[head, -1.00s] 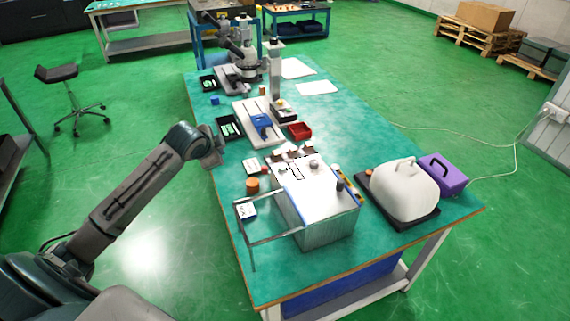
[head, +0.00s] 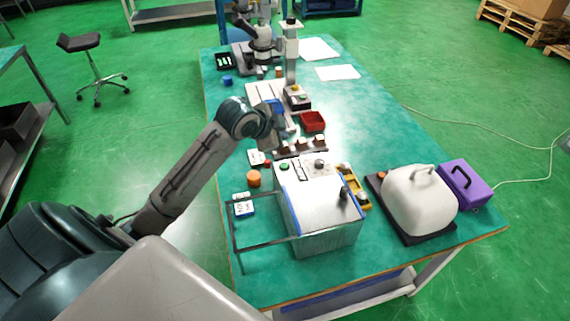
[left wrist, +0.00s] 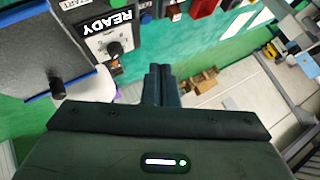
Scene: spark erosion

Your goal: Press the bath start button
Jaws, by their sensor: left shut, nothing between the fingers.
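The bath, a metal box (head: 325,240) with a pale lid, stands at the near part of the green bench. Its control panel (head: 302,170) lies along its far edge, with a green button (head: 284,167) at left and a dark knob (head: 319,164) at right. In the left wrist view the panel shows a READY display (left wrist: 108,22) and the knob (left wrist: 114,48); part of a START label (left wrist: 58,4) shows at the top edge, with its button out of frame. My left gripper (left wrist: 162,72) is shut and empty, beyond the panel in the head view, apart from the button.
A thin metal frame (head: 236,235) stands left of the bath. An orange-brown jar (head: 253,178) and a red knob (head: 267,163) are near the panel. A white container (head: 418,200) and purple case (head: 465,180) stand at right.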

